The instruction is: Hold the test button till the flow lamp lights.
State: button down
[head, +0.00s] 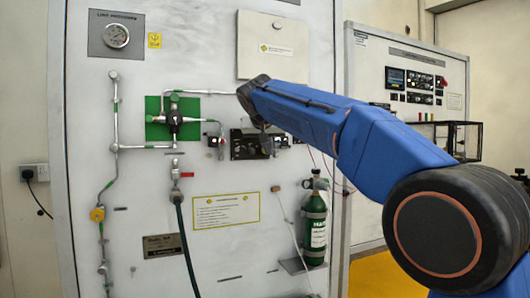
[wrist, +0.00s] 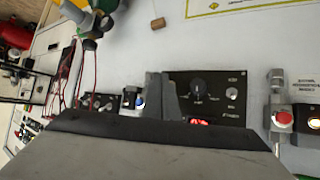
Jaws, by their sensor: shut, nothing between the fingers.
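The black control panel (head: 243,146) is on the white wall panel, partly behind my arm. In the wrist view, which looks turned over, the black panel (wrist: 238,95) shows a dark knob, small round fittings and a red lit patch (wrist: 198,122) at its lower edge. My gripper (wrist: 160,84) is shut and empty, its fingertips in front of the panel's left edge. A small fitting with a blue-and-white round face (wrist: 140,102) is just left of the fingers. A red round button (wrist: 283,118) is at the right. Labels are too small to tell which is the test button or flow lamp; contact is unclear.
A green plate with a valve (head: 158,130) and pipes are left of the control panel. A green gas bottle (head: 315,220) stands lower right. Red wires (wrist: 72,75) hang at the left of the wrist view. A gauge (head: 116,36) is at upper left.

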jog(key=shift+w+a, duration=0.25)
jog(key=shift+w, duration=0.5)
dwell(1.2)
jog(key=shift+s, duration=0.15)
dwell(1.8)
jog(key=shift+s+d, duration=0.25)
jog(key=shift+s, duration=0.35)
jog(key=shift+s, duration=0.1)
jog(key=s, duration=0.1)
jog(key=s+d, duration=0.1)
jog(key=s, duration=0.2)
jog(key=shift+s+d, duration=0.3)
